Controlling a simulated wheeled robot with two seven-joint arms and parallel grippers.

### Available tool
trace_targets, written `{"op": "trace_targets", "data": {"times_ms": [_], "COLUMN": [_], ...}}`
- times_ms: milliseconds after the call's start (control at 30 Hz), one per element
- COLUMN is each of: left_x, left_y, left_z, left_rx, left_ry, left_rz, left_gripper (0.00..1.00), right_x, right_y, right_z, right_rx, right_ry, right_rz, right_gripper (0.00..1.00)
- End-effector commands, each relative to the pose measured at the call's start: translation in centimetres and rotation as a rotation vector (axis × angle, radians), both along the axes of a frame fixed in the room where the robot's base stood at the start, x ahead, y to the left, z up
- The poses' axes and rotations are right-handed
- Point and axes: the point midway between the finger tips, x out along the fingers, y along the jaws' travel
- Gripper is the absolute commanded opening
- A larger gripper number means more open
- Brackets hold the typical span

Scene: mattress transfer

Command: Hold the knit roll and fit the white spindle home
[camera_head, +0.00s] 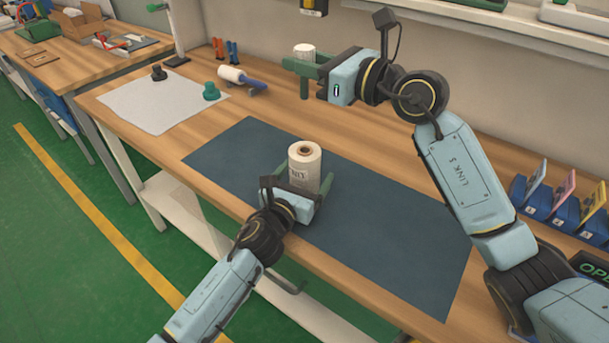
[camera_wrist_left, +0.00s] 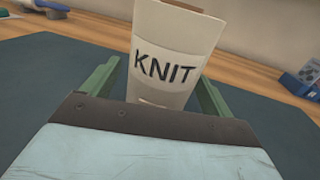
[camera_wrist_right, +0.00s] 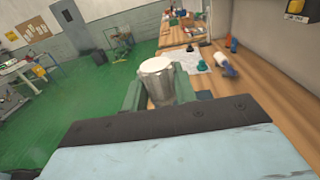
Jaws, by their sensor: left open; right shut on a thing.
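The knit roll (camera_head: 304,165), a white cylinder marked KNIT with a brown-rimmed hole in its top, stands upright on the dark blue mat. My left gripper (camera_head: 303,179) is open, with its green fingers on either side of the roll; in the left wrist view the roll (camera_wrist_left: 175,65) stands between them with gaps visible. My right gripper (camera_head: 303,66) is shut on a white cylinder, apparently the white spindle (camera_head: 304,50), upright above the back of the bench. Its pale top and side (camera_wrist_right: 157,80) show between the fingers in the right wrist view.
The dark blue mat (camera_head: 400,235) has free room right of the roll. A pale sheet (camera_head: 150,105) at left bears a black knob and a green knob (camera_head: 211,91). A white roller (camera_head: 232,74) lies behind. Blue bins (camera_head: 565,212) stand at the right.

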Motion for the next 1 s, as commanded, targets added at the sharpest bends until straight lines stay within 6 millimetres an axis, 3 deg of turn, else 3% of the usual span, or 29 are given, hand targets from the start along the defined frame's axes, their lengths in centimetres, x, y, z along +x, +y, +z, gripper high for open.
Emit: {"op": "trace_targets", "data": {"times_ms": [133,567,600,700,767,1000], "left_x": [0.00,-0.03,-0.04,-0.04,-0.04,-0.04], "left_y": [0.01,0.04,0.03,0.04,0.04,0.04], "left_z": [0.01,-0.01,-0.01,-0.01,-0.01,-0.01], "left_rx": [0.000,0.000,0.000,0.000,0.000,0.000], "left_ry": [0.000,0.000,0.000,0.000,0.000,0.000], "left_rz": [0.000,0.000,0.000,0.000,0.000,0.000], "left_gripper": [0.85,0.28,0.64,0.78,0.82,0.82], "right_x": [0.00,0.00,0.00,0.00,0.00,0.00], "right_y": [0.00,0.00,0.00,0.00,0.00,0.00], "right_z": [0.08,0.07,0.07,0.07,0.07,0.07], "right_rx": [0.002,0.002,0.002,0.002,0.002,0.002], "right_ry": [-0.001,-0.001,-0.001,-0.001,-0.001,-0.001], "right_rz": [0.000,0.000,0.000,0.000,0.000,0.000], "right_gripper": [0.01,0.01,0.01,0.01,0.01,0.01]}}
